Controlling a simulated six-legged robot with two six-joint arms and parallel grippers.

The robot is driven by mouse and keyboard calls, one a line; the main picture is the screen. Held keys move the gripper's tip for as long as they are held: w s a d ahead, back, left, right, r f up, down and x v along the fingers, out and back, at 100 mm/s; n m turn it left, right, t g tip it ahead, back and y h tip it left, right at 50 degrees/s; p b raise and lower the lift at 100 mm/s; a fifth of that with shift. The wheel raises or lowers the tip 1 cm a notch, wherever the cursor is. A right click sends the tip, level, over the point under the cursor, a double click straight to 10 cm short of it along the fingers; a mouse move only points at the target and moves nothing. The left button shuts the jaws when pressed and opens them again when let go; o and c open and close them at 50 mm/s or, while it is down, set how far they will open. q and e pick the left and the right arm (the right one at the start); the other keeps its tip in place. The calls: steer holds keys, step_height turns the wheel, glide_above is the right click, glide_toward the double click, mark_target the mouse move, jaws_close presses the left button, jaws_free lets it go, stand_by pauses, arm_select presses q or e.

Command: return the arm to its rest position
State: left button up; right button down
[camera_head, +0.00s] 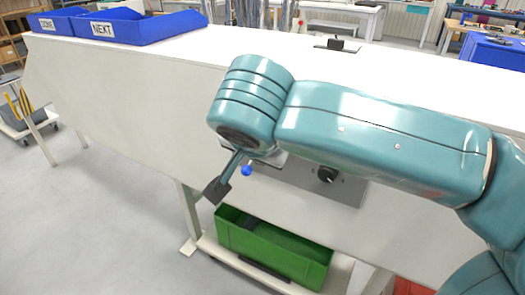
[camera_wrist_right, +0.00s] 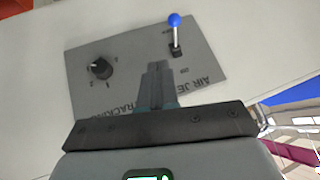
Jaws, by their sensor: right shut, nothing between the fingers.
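My teal right arm reaches in from the right in the head view. Its gripper (camera_head: 215,190) hangs in front of the white table's front panel, partly hidden by the wrist. In the right wrist view the fingers of this gripper (camera_wrist_right: 157,80) are together and empty, in front of a grey control plate (camera_wrist_right: 88,62). I cannot tell the exact gap to the plate. My left arm and gripper are out of view.
The plate carries a black knob (camera_wrist_right: 100,69) and a blue-tipped lever (camera_wrist_right: 175,35). A white table (camera_head: 115,85) bears blue bins (camera_head: 135,27) at its far left. A green crate (camera_head: 270,250) stands below. Open floor (camera_head: 80,220) lies at the left.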

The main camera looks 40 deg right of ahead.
steer(key=shift+s+a+r, duration=0.3)
steer(key=shift+s, duration=0.05)
steer(key=shift+w, duration=0.1)
